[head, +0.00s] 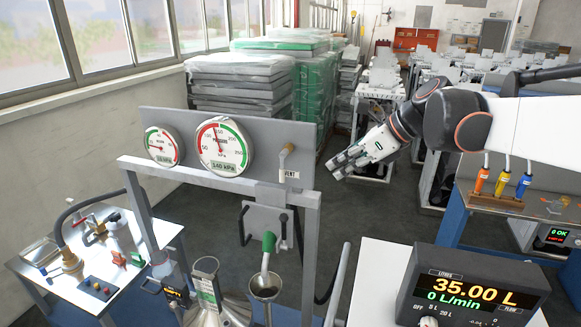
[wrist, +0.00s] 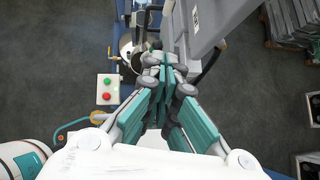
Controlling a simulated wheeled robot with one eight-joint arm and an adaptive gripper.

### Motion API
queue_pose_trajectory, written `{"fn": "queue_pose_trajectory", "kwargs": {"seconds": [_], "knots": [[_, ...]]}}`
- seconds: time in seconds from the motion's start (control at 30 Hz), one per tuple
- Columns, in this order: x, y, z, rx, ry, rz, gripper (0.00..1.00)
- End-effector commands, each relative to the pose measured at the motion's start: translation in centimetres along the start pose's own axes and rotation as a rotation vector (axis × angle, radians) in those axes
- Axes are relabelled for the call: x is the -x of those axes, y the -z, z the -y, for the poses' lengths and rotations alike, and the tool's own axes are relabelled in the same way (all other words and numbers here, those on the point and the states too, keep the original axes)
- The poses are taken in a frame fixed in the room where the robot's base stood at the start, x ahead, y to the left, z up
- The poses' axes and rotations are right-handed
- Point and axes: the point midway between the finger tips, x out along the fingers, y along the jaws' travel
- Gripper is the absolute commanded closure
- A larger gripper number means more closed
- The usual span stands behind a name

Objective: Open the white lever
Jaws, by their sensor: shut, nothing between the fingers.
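The dispenser frame (head: 310,220) carries a grey panel with two round gauges. Below hang a green nozzle (head: 268,242) and black handles (head: 243,222) on a light plate.
A flow readout box (head: 470,290) stands on a white table at front right. A cluttered white table (head: 150,255) is at left. Wrapped stacks (head: 240,80) stand behind. Floor right of the frame looks clear.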

Motion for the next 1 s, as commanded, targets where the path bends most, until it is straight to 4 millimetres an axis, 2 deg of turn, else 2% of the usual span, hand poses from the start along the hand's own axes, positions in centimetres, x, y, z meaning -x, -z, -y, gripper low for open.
{"fn": "queue_pose_trajectory", "kwargs": {"seconds": [0.23,0.37,0.83,1.0], "knots": [[-0.3,0.0,0.0,0.002,0.0,0.0,1.0],[-1.5,-0.1,0.0,0.004,-0.001,0.0,1.0],[-10.3,-0.1,0.0,0.005,-0.001,0.0,1.0],[-11.8,-1.9,0.0,0.004,-0.001,0.0,1.0]]}}
